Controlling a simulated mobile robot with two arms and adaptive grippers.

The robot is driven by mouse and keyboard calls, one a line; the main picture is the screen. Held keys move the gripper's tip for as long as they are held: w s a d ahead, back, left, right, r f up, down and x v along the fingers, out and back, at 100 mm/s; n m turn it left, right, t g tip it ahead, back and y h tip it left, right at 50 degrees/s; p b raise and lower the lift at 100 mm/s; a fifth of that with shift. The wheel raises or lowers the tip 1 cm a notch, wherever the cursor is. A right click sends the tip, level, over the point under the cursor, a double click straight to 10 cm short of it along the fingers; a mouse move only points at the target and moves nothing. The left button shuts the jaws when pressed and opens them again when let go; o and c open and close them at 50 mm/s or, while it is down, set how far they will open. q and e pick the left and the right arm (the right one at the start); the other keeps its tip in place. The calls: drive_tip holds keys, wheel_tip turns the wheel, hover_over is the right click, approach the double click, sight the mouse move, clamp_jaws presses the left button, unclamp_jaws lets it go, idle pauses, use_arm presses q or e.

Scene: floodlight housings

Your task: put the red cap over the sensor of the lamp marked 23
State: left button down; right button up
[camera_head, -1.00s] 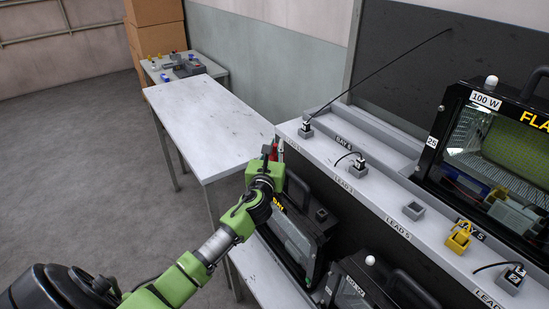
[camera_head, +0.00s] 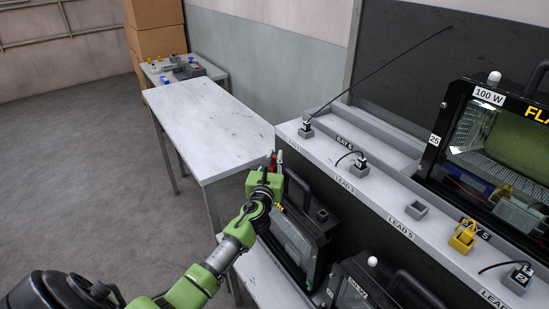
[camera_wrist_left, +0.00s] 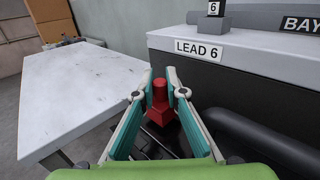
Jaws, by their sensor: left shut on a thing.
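My left gripper (camera_head: 275,164) is shut on the red cap (camera_wrist_left: 160,98), which sits between the two fingertips in the left wrist view. The gripper is in the air beside the left end of the lead shelf, above a black lamp (camera_head: 296,238) on the lower level. A second lower lamp (camera_head: 352,294) has a white domed sensor (camera_head: 372,261) on top. The left lamp's sensor is hidden or too small to tell. I cannot read a 23 on either lower lamp. My right gripper is not in view.
A large lamp (camera_head: 500,150) with a label like 25 stands on the upper right. The lead shelf (camera_head: 385,205) carries grey sockets, cables and a yellow part (camera_head: 463,238). A bare white table (camera_head: 215,125) stands left; a cluttered small table (camera_head: 215,73) and boxes are behind.

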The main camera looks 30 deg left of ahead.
use_arm(q)
drive_tip(key=shift+f, duration=0.3)
drive_tip(key=c, duration=2)
unclamp_jaws()
drive_tip(key=shift+c, duration=0.2)
drive_tip(key=shift+r, duration=0.15)
drive_tip(key=shift+r, duration=0.3)
drive_tip(key=shift+w+r+p, duration=0.1)
drive_tip(key=shift+r+p, duration=0.4)
drive_tip(key=shift+p, duration=0.15)
drive_tip(key=v, duration=1.2)
drive_tip(key=shift+f+b, duration=0.3)
drive_tip(key=shift+b, duration=0.1)
